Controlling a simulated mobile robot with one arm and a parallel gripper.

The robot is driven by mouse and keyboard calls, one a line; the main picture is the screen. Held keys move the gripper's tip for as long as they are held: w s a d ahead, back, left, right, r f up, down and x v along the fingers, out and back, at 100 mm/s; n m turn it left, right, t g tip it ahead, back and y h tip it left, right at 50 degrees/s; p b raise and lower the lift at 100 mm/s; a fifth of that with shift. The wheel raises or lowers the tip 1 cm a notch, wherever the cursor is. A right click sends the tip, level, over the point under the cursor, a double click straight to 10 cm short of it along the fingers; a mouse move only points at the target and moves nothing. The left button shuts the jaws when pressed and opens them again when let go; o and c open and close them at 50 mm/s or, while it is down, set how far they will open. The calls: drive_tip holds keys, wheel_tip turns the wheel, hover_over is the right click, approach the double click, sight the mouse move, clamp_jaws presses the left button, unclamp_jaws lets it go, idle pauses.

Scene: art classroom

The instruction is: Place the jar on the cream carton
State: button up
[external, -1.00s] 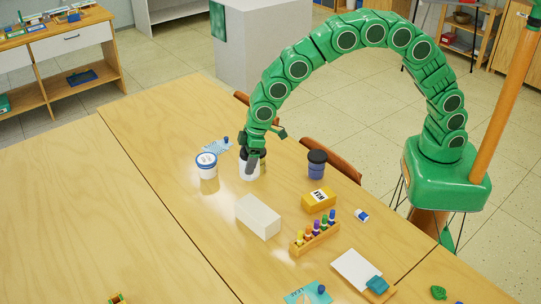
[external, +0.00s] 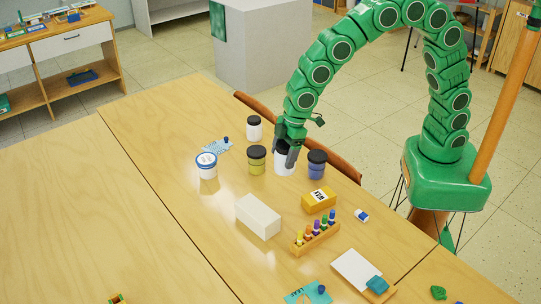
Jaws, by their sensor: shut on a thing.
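My gripper (external: 289,150) is shut on a white jar (external: 283,166) with a dark top, partly covered by the fingers. The held jar is between a yellow-green jar (external: 257,164) with a black lid and a blue-purple jar (external: 317,168) with a black lid. I cannot tell whether its base touches the table. The cream carton (external: 258,217), a plain pale box, lies on the table nearer the camera, below and left of the gripper. Its top is bare.
A white jar with a black lid (external: 254,130) stands behind. A yellow box (external: 318,201) and a wooden rack of coloured bottles (external: 315,238) are right of the carton. The table's left part is mostly clear.

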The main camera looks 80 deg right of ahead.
drive_tip(key=shift+n, duration=0.6)
drive_tip(key=s, duration=0.1)
drive_tip(key=s+a+r, duration=0.1)
drive_tip(key=s, duration=0.2)
drive_tip(key=shift+s+a+r, duration=0.15)
drive_tip(key=shift+s+r, duration=0.15)
drive_tip(key=shift+r, duration=0.05)
drive_tip(key=w+a+f, duration=0.1)
drive_tip(key=w, duration=0.1)
drive_tip(key=w+a+f, duration=0.1)
drive_tip(key=w, duration=0.2)
drive_tip(key=w+a+f, duration=0.1)
drive_tip(key=w+f, duration=0.1)
drive_tip(key=shift+w+a, duration=0.3)
drive_tip(key=shift+w, duration=0.1)
hover_over(256, 210)
drive_tip(key=shift+f, duration=4.5)
drive_tip(key=o, duration=1.3)
drive_tip(key=shift+f, duration=0.1)
